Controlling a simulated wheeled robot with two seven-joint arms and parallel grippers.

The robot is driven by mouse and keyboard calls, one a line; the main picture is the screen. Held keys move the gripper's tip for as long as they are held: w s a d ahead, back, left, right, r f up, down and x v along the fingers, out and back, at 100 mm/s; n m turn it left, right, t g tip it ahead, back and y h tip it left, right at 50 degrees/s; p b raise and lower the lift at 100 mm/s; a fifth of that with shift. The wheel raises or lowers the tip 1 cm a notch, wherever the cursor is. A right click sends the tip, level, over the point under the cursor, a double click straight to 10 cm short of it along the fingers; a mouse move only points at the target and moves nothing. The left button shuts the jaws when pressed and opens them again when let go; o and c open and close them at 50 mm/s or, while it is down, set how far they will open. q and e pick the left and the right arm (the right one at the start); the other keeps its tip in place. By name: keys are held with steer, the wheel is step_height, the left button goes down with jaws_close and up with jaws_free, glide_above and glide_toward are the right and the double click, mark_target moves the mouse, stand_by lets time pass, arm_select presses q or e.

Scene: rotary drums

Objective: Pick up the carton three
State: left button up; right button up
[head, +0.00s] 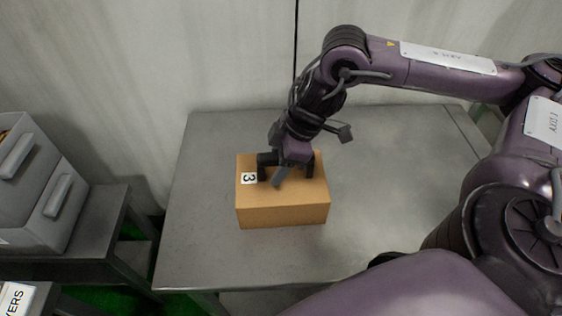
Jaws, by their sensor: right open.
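Carton three (283,213) is a brown box with a white label bearing a 3 on its top face. It sits on the grey metal table (210,245), left of the table's middle. My right gripper (287,177) is over the carton's top, pointing down with its dark fingers spread apart. One finger is close beside the label. I cannot tell whether the fingers touch the carton. My left gripper is not in view.
A grey bin (52,200) stands on a lower dark stand at the left, apart from the table. A pale wall (130,60) rises behind the table. The tabletop around the carton is clear.

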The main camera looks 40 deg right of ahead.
jaws_close()
steer(key=shift+r, duration=0.1)
stand_by(1.2)
